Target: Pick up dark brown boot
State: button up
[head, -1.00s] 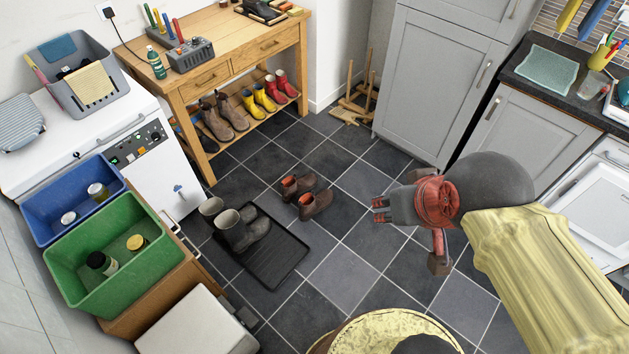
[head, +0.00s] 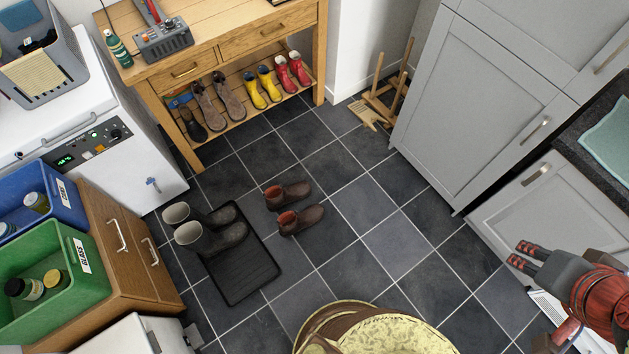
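Two dark brown ankle boots with reddish-orange linings stand on the floor tiles in the middle of the head view. One dark brown boot (head: 287,195) is farther back; the other dark brown boot (head: 302,219) is nearer, close beside it. Both are upright with toes pointing right. My gripper (head: 513,253) is at the lower right, far to the right of the boots and clear of them. Its two fingers point left with a gap between them, and nothing is held.
Dark grey wellies (head: 212,236) stand on a black tray (head: 262,278) left of the boots. The wooden bench (head: 240,47) behind has a shelf of boots. Green (head: 90,299) and blue (head: 62,203) crates are at left. Grey cabinets (head: 480,110) stand at right.

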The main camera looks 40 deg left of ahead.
aim_at(276, 197)
jog(key=i+u, duration=0.35)
jog(key=i+l+u, duration=0.3)
jog(key=i, duration=0.25)
jog(key=i+u, duration=0.2)
jog(key=u, duration=0.25)
jog(key=i+u, duration=0.15)
jog(key=u, duration=0.3)
jog(key=i+l+u, duration=0.1)
jog(key=u, duration=0.3)
jog(key=i+l+u, duration=0.15)
jog(key=u, duration=0.3)
jog(key=i+l+u, duration=0.25)
jog(key=u, duration=0.2)
jog(key=i+l+u, duration=0.2)
jog(key=u, duration=0.15)
jog(key=i+l+u, duration=0.1)
jog(key=l+u, duration=0.3)
jog(key=i+l+u, duration=0.1)
jog(key=l+u, duration=0.25)
jog(key=i+l+u, duration=0.1)
jog(key=l+u, duration=0.3)
jog(key=j, duration=0.1)
